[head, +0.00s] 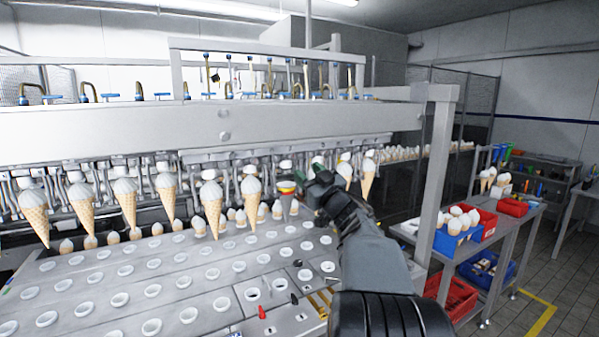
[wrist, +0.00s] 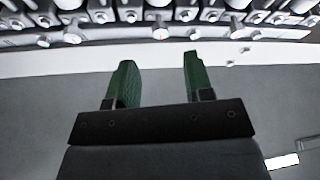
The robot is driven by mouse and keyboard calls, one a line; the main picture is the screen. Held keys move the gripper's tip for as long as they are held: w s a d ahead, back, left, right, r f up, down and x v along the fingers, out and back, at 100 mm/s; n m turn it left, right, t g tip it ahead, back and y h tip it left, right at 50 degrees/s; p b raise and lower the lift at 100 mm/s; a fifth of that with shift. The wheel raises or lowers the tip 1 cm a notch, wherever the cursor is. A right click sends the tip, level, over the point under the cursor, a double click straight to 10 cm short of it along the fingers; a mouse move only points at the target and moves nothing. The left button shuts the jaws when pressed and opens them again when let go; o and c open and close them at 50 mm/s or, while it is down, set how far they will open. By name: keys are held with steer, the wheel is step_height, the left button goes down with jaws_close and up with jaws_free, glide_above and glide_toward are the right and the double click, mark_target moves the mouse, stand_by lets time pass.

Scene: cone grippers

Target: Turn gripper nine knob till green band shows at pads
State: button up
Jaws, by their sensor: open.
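My gripper (head: 313,172) is at the right part of the cone machine, in front of its row of cone holders. In the wrist view its two green fingers (wrist: 157,62) are apart with nothing between them. Ahead of the fingertips runs a row of pale round knobs; one knob (wrist: 160,33) lies roughly in line with the gap, apart from the fingers. I cannot read any number, and no green band on a knob can be made out.
Several ice-cream cones (head: 127,200) hang along the machine. The plate with round holes (head: 150,285) lies below them, with a small red-topped piece (head: 262,312) on it. A machine post (head: 436,180) and a side table with blue (head: 455,235) and red bins (head: 485,222) stand right.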

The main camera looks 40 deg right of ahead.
steer(key=b+v, duration=0.2)
steer(key=v, duration=0.5)
steer(key=shift+s, duration=0.1)
stand_by(0.7)
